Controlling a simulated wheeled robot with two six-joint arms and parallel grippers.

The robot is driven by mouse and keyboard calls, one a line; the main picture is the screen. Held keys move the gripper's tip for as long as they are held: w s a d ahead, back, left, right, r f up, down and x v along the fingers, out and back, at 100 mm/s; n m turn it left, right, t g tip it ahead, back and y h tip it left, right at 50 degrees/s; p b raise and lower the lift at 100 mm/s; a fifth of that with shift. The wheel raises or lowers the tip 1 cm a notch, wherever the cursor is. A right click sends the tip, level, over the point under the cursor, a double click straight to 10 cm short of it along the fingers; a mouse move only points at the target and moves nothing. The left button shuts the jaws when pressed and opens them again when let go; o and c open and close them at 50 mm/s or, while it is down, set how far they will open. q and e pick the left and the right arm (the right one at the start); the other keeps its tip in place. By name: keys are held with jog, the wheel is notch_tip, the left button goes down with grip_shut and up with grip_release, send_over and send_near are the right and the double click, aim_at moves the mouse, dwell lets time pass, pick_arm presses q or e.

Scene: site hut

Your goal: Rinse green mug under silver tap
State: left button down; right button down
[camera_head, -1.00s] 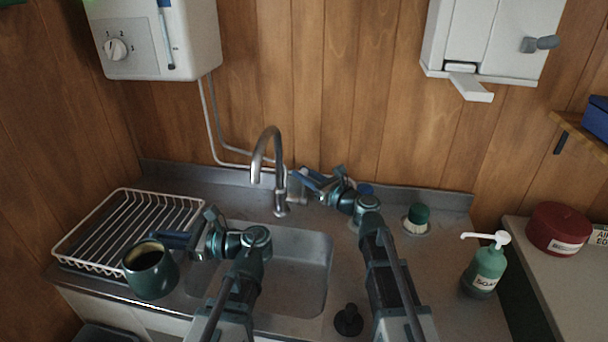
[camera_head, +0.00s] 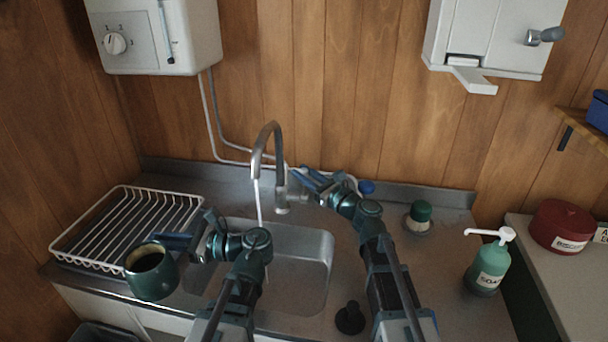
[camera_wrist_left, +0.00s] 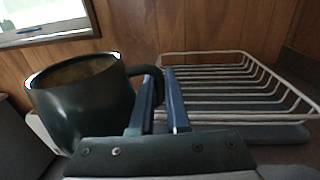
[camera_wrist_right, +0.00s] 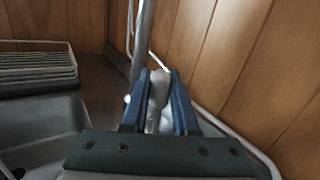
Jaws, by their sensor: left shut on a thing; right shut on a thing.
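The green mug (camera_head: 152,273) is upright at the left, in front of the drying rack and left of the basin. My left gripper (camera_head: 172,240) is shut on its handle; the left wrist view shows the mug (camera_wrist_left: 82,103) beside the blue fingers (camera_wrist_left: 160,103). The inside of the mug looks brownish. The silver tap (camera_head: 267,150) stands behind the basin, with a thin stream of water (camera_head: 258,203) falling from its spout. My right gripper (camera_head: 308,180) is at the tap's base, shut on the tap's lever (camera_wrist_right: 158,95), which the fingers partly cover.
The sink basin (camera_head: 300,275) lies under the spout, partly behind my left arm. A white wire rack (camera_head: 125,225) is at the left. A black plug (camera_head: 350,318), a green-topped brush (camera_head: 418,215) and a soap bottle (camera_head: 489,265) stand to the right.

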jog(key=c, duration=0.7)
grip_release()
jog(key=b+v, duration=0.1)
jog(key=v, duration=1.1)
jog(key=shift+s, duration=0.1)
